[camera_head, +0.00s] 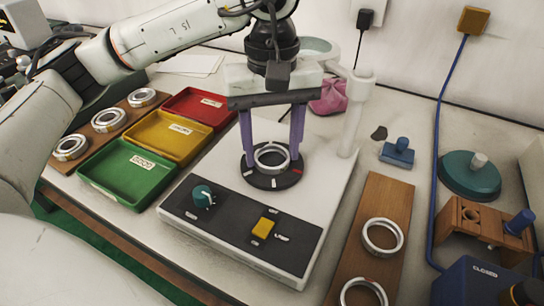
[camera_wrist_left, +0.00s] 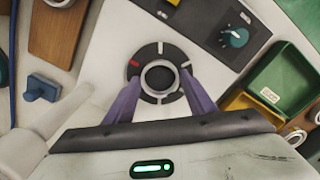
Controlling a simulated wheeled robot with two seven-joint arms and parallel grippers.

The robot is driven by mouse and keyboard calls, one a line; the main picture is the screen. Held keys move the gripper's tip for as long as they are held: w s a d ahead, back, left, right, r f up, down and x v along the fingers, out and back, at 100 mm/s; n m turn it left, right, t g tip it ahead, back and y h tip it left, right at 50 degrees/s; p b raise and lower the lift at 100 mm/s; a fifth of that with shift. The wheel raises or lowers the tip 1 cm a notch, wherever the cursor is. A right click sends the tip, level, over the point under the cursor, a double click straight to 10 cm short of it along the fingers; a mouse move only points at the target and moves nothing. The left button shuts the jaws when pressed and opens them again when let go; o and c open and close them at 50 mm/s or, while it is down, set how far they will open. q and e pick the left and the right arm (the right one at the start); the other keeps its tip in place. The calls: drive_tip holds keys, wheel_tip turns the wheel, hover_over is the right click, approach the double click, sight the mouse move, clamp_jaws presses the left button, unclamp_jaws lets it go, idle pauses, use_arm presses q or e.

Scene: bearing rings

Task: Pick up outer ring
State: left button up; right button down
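A silvery outer ring (camera_head: 272,169) lies on the round black disc (camera_head: 284,183) of the white device, and also shows in the left wrist view (camera_wrist_left: 160,91). My left gripper (camera_head: 272,160) points down over the disc, with its two purple fingers on opposite sides of this ring. The fingers are apart, and a small gap seems to show between the fingertips and the ring. In the left wrist view, the fingers (camera_wrist_left: 160,78) flank the ring. The right gripper is in neither view.
Two rings (camera_head: 367,247) lie on the wooden board at the right. Three more bearings (camera_head: 109,130) sit on the left board (camera_head: 90,133). Green (camera_head: 108,196), yellow (camera_head: 166,153) and red (camera_head: 204,117) trays stand left of the device (camera_head: 170,233). A white post (camera_head: 356,110) rises behind it.

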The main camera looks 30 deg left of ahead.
use_arm(q)
drive_tip(key=c, duration=0.7)
drive_tip(key=shift+o, duration=0.2)
wheel_tip(320, 180, up, 15)
drive_tip(key=p, duration=0.7)
